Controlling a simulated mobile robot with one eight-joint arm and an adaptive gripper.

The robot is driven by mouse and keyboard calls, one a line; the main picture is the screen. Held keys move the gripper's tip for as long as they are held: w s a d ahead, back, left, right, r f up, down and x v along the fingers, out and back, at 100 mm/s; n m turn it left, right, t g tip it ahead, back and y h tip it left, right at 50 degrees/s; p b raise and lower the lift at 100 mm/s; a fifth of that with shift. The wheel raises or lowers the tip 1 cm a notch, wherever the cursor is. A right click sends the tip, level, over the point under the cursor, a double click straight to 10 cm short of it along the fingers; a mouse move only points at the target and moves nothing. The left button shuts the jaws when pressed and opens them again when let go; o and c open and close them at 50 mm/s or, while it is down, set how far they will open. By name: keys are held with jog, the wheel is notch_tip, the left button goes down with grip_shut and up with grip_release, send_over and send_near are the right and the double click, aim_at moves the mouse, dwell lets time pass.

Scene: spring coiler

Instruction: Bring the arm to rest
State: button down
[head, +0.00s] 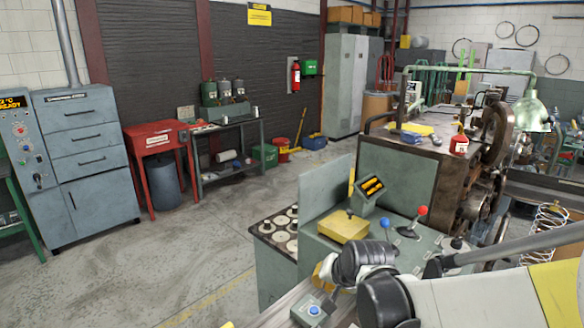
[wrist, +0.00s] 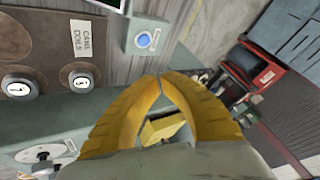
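My gripper (head: 325,272) is in front of the machine's sloped green console, at the end of my dark and white arm. In the wrist view its two yellow fingers (wrist: 161,76) curve together and their tips meet or almost meet. I see nothing held at the tips. A yellow block shows through the opening between the fingers (wrist: 165,128); it looks apart from them. My arm reaches in from the lower right.
A blue button (head: 314,311) on a grey box is close below my gripper. A blue-knobbed lever (head: 385,223) and a red-knobbed lever (head: 422,211) stand on the console. A tray of round discs (head: 277,228) is at its left. Open floor (head: 170,250) lies left.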

jog(key=s+d+r+n+h+b, duration=0.1)
jog(key=s+d, duration=0.4)
jog(key=s, duration=0.6)
jog(key=s+d+r+n+h+b, duration=0.1)
jog(key=s+d, duration=0.4)
jog(key=s, duration=0.6)
jog(key=shift+s+d+r+n+b, duration=0.15)
jog(key=shift+d+r+n+b, duration=0.05)
jog(key=shift+r+n+b, duration=0.6)
